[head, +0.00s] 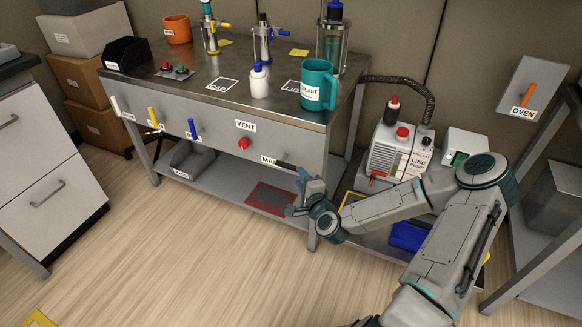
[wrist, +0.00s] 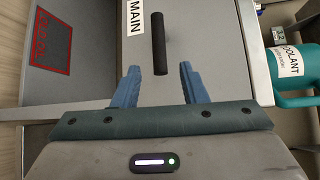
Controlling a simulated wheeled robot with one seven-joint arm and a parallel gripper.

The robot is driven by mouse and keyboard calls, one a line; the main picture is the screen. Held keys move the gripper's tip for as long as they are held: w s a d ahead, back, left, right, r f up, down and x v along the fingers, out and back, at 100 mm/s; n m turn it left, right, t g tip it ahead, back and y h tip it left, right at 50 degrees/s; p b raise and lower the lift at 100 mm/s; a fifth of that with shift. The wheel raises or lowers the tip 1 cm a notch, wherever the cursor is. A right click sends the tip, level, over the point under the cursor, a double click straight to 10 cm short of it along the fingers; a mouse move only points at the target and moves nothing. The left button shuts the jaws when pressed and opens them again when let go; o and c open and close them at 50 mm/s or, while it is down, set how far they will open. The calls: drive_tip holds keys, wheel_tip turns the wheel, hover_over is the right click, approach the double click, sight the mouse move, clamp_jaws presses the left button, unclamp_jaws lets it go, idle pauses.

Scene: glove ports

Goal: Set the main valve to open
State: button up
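The main valve shows as a black bar handle (head: 288,166) on the front panel of the workbench, beside the MAIN label (head: 270,161). In the wrist view the black handle (wrist: 159,42) lies lengthwise away from my gripper, next to the MAIN label (wrist: 135,18). My gripper (wrist: 160,68) is open, with its blue fingers apart on either side of the handle's near end. In the head view my gripper (head: 303,182) is at the right end of the panel, partly hidden by my wrist.
The red VENT knob (head: 243,143), blue handle (head: 193,128) and yellow handle (head: 153,117) are further left on the panel. A teal COOLANT mug (head: 318,86) stands on the bench top, near its right edge. A pump unit (head: 398,150) stands at the right. The floor in front is clear.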

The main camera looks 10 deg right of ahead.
drive_tip(key=b+x, duration=0.1)
drive_tip(key=x, duration=0.7)
drive_tip(key=shift+w, duration=0.4)
clamp_jaws()
